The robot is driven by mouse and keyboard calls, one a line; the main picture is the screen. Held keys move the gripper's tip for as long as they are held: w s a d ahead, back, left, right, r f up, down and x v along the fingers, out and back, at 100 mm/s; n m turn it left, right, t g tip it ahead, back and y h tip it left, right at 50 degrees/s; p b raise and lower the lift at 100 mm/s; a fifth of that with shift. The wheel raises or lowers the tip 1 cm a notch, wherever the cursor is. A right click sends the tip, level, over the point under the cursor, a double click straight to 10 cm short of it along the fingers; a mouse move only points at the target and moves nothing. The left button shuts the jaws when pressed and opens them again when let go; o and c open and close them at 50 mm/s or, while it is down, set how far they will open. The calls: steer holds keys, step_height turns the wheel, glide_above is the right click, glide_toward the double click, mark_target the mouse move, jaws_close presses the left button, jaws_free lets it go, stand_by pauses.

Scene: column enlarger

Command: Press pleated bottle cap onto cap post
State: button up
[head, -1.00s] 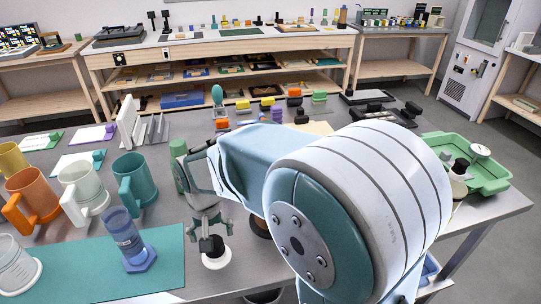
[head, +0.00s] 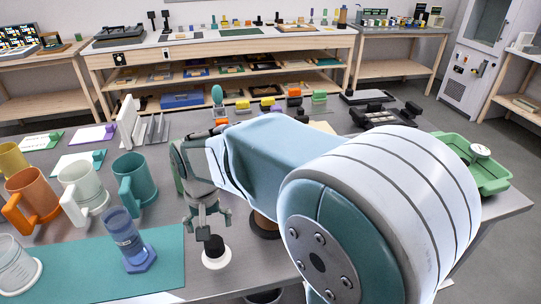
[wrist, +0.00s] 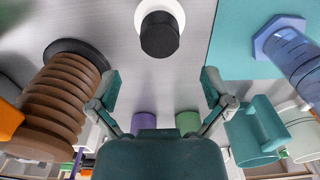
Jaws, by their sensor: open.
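A black cylindrical piece (head: 214,245) stands upright on a round white base (head: 216,261) on the metal bench. Both also show at the top of the wrist view, the black piece (wrist: 160,35) in front of the white base (wrist: 146,8). No pleats can be made out, so I cannot tell whether the black piece is the cap, the post, or the cap seated on it. My gripper (head: 207,213) is above and slightly left of it in the head view. In the wrist view my gripper (wrist: 160,85) is open and empty, its fingertips apart from the black piece.
A brown ribbed body on a dark base (wrist: 58,90) stands close on the left in the wrist view. The teal mat (head: 105,268) holds a blue hexagonal-based cylinder (head: 128,240). A teal mug (head: 135,180) and other mugs stand left. A green tray (head: 485,175) is far right.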

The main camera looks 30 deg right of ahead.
steer(key=shift+r, duration=0.95)
step_height(320, 180, up, 12)
steer(key=s+d+f+n+t, duration=0.1)
steer(key=s+d+f+t, duration=0.1)
steer(key=s, duration=0.5)
steer(key=s+d+f+n+t, duration=0.1)
steer(key=s+d+f+t, duration=0.2)
steer(key=s+d, duration=0.2)
steer(key=s, duration=0.3)
steer(key=shift+s+d+f+t, duration=0.3)
steer(key=shift+d+f, duration=0.1)
